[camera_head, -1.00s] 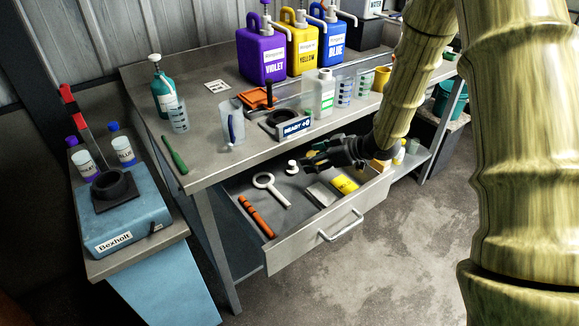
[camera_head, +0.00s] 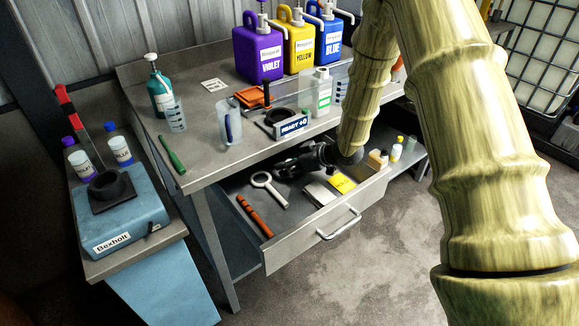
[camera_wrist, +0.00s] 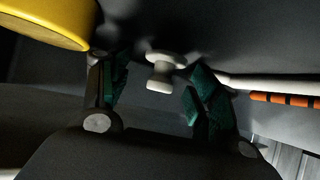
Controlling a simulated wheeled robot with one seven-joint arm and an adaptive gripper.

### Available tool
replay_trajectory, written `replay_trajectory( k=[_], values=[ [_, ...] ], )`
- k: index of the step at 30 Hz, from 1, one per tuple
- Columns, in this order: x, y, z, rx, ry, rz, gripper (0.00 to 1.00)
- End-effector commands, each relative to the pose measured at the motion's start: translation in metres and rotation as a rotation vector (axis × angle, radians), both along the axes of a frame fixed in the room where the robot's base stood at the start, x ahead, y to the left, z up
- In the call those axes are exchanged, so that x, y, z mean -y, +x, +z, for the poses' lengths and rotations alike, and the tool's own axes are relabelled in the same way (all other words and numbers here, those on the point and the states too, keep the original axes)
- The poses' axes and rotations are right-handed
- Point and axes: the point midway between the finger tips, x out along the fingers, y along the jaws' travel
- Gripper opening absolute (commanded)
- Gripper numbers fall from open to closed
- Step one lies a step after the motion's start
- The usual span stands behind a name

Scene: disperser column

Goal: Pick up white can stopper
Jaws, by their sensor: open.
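The white can stopper (camera_wrist: 164,70) shows in the wrist view, between and just beyond the fingertips of my gripper (camera_wrist: 155,92). It has a wide round flange and a narrower plug end, and appears apart from both fingers. The teal-padded fingers are open on either side of it. In the head view my gripper (camera_head: 296,165) is down in the back of the open drawer (camera_head: 292,239), by the white ring-shaped tool. The stopper is hidden behind my gripper in the head view.
The drawer also holds a white ring-shaped tool (camera_head: 269,187), an orange-and-black tool (camera_head: 254,215), a grey box (camera_head: 320,194) and a yellow item (camera_head: 342,183). The tabletop's front edge (camera_head: 262,146) lies above the drawer's back. A yellow object (camera_wrist: 48,20) is close in the wrist view.

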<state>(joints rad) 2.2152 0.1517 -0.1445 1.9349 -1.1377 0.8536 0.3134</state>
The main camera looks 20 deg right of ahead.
Motion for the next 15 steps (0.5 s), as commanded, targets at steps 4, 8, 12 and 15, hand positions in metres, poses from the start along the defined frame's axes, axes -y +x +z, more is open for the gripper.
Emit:
replay_trajectory(
  k=[4,8,12,15],
  values=[
    [-0.0002,0.0001,0.0003,0.0,0.0,0.0,0.62],
    [-0.0003,0.0002,0.0005,0.001,0.001,0.0,0.39],
    [-0.0002,0.0001,0.0006,0.001,0.001,0.0,0.26],
    [0.0,0.0,0.0006,0.001,0.001,0.0,0.26]
  ],
)
